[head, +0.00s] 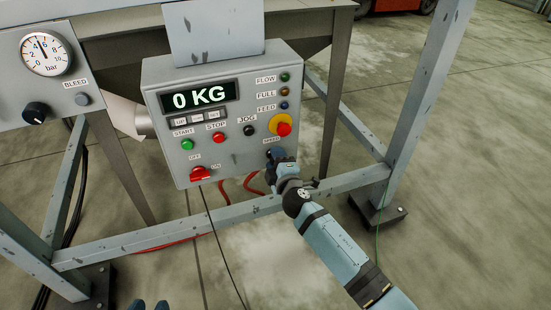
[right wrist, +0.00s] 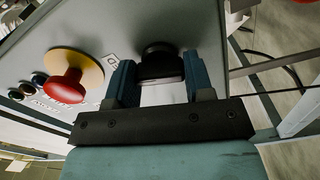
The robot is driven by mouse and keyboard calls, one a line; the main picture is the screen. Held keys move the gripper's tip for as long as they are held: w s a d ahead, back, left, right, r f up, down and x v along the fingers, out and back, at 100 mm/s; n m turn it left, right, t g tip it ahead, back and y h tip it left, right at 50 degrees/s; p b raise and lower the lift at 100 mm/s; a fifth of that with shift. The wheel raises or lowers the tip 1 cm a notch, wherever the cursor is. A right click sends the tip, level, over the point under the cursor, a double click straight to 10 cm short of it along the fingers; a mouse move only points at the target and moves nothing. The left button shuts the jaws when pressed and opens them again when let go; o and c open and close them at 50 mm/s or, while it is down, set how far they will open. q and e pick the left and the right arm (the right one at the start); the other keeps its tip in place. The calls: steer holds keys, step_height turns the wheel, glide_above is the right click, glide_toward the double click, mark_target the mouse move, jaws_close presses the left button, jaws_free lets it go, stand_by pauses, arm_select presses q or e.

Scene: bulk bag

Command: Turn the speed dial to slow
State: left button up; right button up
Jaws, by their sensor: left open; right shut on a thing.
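The grey control box (head: 165,90) hangs on the frame with its labelled panel facing me. The black speed dial (right wrist: 160,62) sits at the panel's lower right, under the SPEED label (head: 271,141). My right gripper (head: 275,157) is shut on the dial, with one blue finger on each side of it in the right wrist view. In the head view the gripper hides most of the dial, and I cannot read its setting. My left gripper (head: 150,305) is open and empty; only its two blue fingertips show at the bottom edge.
A red stop button on a yellow plate (head: 273,123) sits just above the dial. JOG, START and STOP buttons and a red ON/OFF switch (head: 200,174) are to the left. The display (head: 198,97) reads 0 KG. Grey frame bars (head: 340,180) run below and right.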

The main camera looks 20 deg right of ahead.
steer(key=shift+r+n, duration=0.15)
steer(key=shift+n, duration=1.25)
arm_select(q)
steer(key=shift+s+a+f+g, duration=0.2)
steer(key=shift+s+f, duration=0.05)
steer(key=shift+f, duration=0.2)
steer(key=shift+s+a+f+g, duration=0.2)
steer(key=shift+f, duration=0.25)
steer(key=shift+w+r, duration=0.15)
steer(key=shift+r, duration=0.1)
arm_select(e)
steer(key=o, duration=0.9)
